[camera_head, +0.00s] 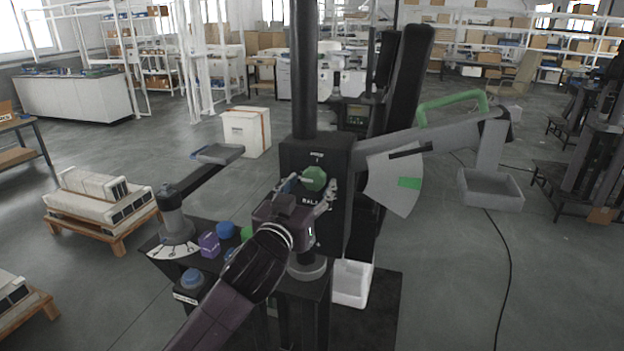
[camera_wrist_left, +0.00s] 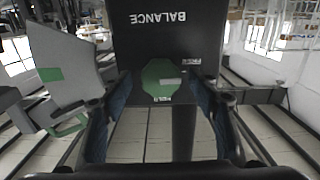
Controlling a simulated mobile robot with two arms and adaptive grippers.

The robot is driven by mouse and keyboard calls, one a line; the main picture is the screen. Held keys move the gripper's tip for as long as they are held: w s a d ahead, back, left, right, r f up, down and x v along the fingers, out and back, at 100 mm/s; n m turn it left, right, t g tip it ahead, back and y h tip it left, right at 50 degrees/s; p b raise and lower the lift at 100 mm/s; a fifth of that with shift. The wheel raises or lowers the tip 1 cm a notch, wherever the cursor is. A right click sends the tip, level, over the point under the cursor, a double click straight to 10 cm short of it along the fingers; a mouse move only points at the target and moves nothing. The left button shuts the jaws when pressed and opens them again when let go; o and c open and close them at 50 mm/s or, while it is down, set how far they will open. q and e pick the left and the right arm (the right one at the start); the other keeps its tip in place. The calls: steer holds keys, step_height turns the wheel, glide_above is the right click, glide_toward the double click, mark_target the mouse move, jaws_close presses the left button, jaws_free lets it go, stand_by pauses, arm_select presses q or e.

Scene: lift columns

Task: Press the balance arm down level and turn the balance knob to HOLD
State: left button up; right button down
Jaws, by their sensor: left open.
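The green octagonal balance knob (camera_head: 314,179) sits on the front of a black box (camera_head: 330,150) on the column. It also shows in the left wrist view (camera_wrist_left: 158,88), under an upside-down BALANCE label; the small lettering by the knob is hard to read. My left gripper (camera_head: 308,190) is open in front of the knob, its fingers on either side in the wrist view (camera_wrist_left: 155,110); contact cannot be told. The grey balance arm (camera_head: 450,134) slopes up to the right, with a green handle (camera_head: 452,101) on top. A black pointer (camera_head: 410,151) lies above the green mark (camera_head: 409,183) on the fan-shaped plate (camera_head: 385,180).
A grey tray (camera_head: 490,190) hangs from the arm's far end. A smaller lever with a tray (camera_head: 217,153) stands left. The bench holds a purple cube (camera_head: 209,245), a blue ball (camera_head: 225,229) and a blue button (camera_head: 192,278). A white bin (camera_head: 352,283) stands below.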

arm_select(q)
steer(key=shift+w+d, duration=0.15)
steer(key=shift+w, duration=0.55)
steer(key=shift+c, duration=0.3)
steer(key=c, duration=1.1)
